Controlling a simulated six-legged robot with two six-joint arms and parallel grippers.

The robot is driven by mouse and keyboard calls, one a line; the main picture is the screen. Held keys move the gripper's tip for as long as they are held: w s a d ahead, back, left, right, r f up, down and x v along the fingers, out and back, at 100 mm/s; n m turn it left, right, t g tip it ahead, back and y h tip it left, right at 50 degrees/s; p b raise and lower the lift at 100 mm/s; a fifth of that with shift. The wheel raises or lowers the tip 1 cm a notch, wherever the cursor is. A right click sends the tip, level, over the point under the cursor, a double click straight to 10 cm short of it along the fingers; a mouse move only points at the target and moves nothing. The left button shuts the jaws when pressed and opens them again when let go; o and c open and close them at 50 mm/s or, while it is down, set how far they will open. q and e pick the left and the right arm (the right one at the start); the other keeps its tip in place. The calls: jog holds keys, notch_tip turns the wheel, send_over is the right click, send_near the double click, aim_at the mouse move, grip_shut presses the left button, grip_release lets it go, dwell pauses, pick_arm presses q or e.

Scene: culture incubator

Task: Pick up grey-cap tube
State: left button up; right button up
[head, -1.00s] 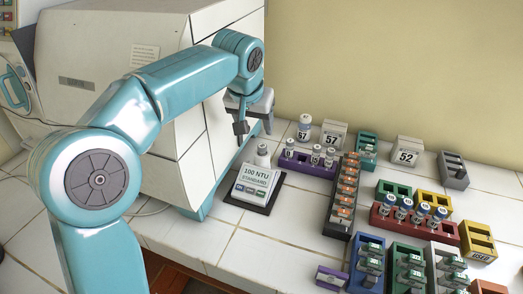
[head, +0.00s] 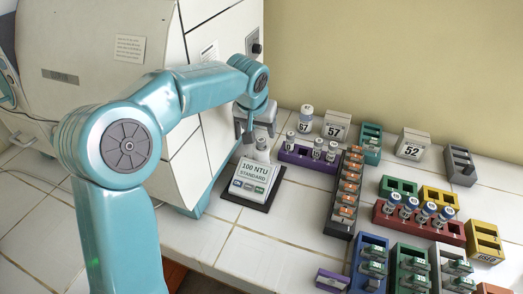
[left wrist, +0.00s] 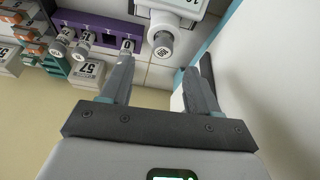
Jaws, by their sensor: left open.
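Three more tubes with greyish caps (head: 317,148) stand in the purple rack (head: 300,160); one (left wrist: 127,46) is near the left finger. My right gripper is not in view.
The white incubator (head: 190,140) stands close beside my left gripper. To the right are an orange-tube rack (head: 336,232), a red rack (head: 455,229), a bottle (head: 305,118) and a block marked 57 (head: 336,126). Bare tiles lie in front of the standard block.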

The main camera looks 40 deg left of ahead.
aim_at(261, 141)
pick_arm(q)
jog(key=x, duration=0.4)
jog(key=p+x, duration=0.1)
jog(key=x, duration=0.1)
jog(key=shift+s+a+f, duration=0.1)
jog(key=shift+s+a, duration=0.05)
jog(key=shift+s, duration=0.15)
grip_shut()
